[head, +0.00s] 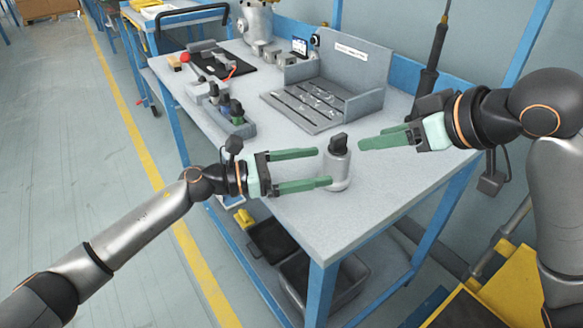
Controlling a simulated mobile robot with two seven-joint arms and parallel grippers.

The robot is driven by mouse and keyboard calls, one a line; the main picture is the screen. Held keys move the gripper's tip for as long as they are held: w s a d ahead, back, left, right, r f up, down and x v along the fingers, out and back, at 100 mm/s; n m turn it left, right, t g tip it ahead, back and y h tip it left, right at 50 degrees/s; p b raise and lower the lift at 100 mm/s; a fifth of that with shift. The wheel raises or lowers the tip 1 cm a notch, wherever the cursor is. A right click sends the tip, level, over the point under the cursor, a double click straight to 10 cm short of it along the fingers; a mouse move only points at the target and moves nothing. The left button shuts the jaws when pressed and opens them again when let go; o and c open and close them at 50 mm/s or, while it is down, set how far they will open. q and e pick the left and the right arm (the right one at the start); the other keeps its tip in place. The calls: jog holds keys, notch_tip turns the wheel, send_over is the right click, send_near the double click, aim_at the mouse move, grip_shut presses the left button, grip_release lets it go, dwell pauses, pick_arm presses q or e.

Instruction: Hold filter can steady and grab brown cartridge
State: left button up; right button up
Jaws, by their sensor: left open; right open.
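The filter can (340,172) is a pale grey upright cylinder on the front part of the bench. A dark knob-like piece (338,144) stands out of its top; I cannot tell whether this is the brown cartridge, as it looks nearly black. My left gripper (324,167) is open at the can's left side. Its nearer green finger overlaps the can's lower front in the picture, and its farther finger ends just left of the can. My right gripper (364,143) is open, just right of the dark piece, with its fingers pointing left. I see no clear contact.
A grey metal tray (304,113) with a tall back panel stands behind the can. A grey holder (235,127) with dark-topped parts sits along the bench's left edge. A red-handled tool (205,62) lies farther back. The bench top (390,190) right of the can is clear.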

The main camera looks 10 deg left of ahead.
aim_at(349, 172)
pick_arm(q)
jog(key=x, duration=0.8)
jog(key=shift+w+d, duration=0.1)
jog(key=shift+d, duration=0.05)
jog(key=shift+c, duration=0.3)
grip_shut()
dwell(0.7)
